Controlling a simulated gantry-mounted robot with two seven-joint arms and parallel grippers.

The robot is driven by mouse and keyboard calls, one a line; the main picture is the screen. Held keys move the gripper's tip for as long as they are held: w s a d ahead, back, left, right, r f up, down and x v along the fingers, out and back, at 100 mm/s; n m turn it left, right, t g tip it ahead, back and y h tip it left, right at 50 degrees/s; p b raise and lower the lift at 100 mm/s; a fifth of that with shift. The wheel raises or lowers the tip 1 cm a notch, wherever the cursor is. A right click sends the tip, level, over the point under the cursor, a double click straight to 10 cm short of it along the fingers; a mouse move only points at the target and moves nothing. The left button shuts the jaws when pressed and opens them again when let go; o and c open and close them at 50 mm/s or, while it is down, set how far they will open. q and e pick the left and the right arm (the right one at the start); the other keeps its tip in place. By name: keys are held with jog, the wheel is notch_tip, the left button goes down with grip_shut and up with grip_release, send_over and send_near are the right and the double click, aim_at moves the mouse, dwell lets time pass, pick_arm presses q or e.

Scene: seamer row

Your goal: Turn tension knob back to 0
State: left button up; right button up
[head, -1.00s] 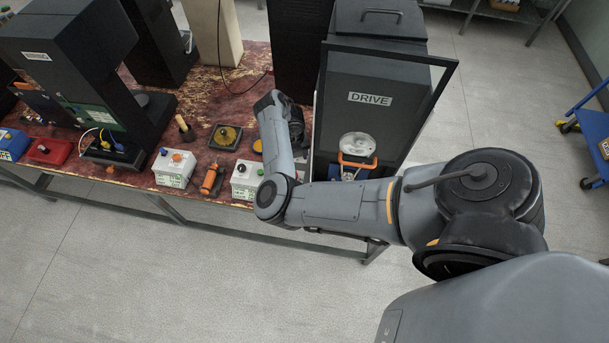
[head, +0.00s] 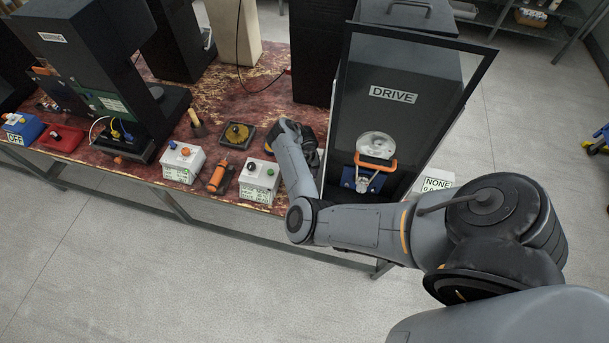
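No knob carries a readable tension label, so I cannot tell which is the tension knob. A white box (head: 258,180) with a green and a dark knob stands at the bench front, left of my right arm. Another white box (head: 182,162) has an orange and a blue knob. A yellow dial on a dark base (head: 237,134) lies behind them. My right arm reaches in from the right, its wrist end beside the DRIVE machine (head: 400,125). Its gripper fingers are hidden behind the wrist and cannot be made out. My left gripper is not visible.
An orange-handled tool (head: 219,177) lies between the white boxes. A red box (head: 60,138) and a blue box marked OFF (head: 21,128) sit at the left. A dark machine (head: 92,75) stands behind.

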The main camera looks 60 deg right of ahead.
jog(key=c, duration=1)
jog(key=shift+n, duration=0.3)
